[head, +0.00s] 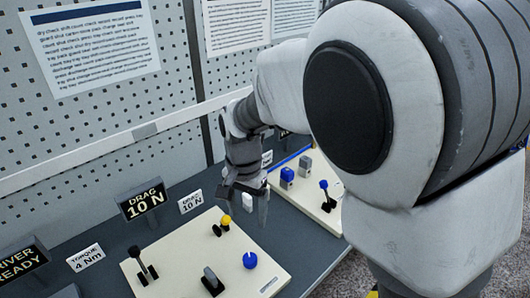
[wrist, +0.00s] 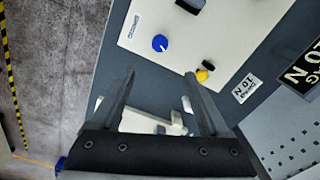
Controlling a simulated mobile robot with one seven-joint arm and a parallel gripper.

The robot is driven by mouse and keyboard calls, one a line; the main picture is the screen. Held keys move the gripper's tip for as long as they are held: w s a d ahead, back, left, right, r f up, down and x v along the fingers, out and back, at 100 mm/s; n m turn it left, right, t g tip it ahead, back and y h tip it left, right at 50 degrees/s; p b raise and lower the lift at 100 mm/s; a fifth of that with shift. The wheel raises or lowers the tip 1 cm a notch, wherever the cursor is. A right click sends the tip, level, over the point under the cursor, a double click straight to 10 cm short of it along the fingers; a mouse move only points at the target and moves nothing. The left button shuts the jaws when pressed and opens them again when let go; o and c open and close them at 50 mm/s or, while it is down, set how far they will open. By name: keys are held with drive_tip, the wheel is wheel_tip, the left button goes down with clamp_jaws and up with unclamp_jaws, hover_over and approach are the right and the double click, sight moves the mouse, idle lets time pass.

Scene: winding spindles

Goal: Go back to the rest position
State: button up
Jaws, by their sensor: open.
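My gripper (head: 245,210) hangs with its fingers pointing down beside the far right corner of the near cream panel in the head view. In the wrist view its two fingers (wrist: 158,88) stand wide apart with nothing held between them. The near cream panel (head: 180,240) carries a blue knob (head: 250,260), a yellow-topped part (head: 226,220) and black levers (head: 142,265). My arm hides part of the bench.
A second cream panel (head: 330,222) with blue-topped parts (head: 287,174) and a blue-knobbed lever (head: 324,185) lies to the right. Signs reading "DRAG 10 N" (head: 145,200) and "TORQUE 4 Nm" (head: 85,257) stand along the bench's back. A pegboard wall (head: 60,135) rises behind.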

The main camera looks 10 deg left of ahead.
drive_tip(key=s+d+r+n+t, duration=0.1)
drive_tip(key=s+d+r+t, duration=0.1)
drive_tip(key=s+d+r, duration=0.2)
drive_tip(key=s+d+r+n+t, duration=0.1)
drive_tip(key=s+d+r, duration=0.3)
drive_tip(key=d, duration=0.7)
drive_tip(key=s+d+r+n+t, duration=0.1)
drive_tip(key=s+d+r+t, duration=0.1)
drive_tip(key=s+d+r, duration=0.3)
drive_tip(key=d, duration=0.3)
drive_tip(key=shift+s+d+n+t, duration=0.25)
drive_tip(key=shift+s+n+t, duration=0.05)
drive_tip(key=shift+s+n, duration=0.1)
drive_tip(key=shift+a, duration=0.1)
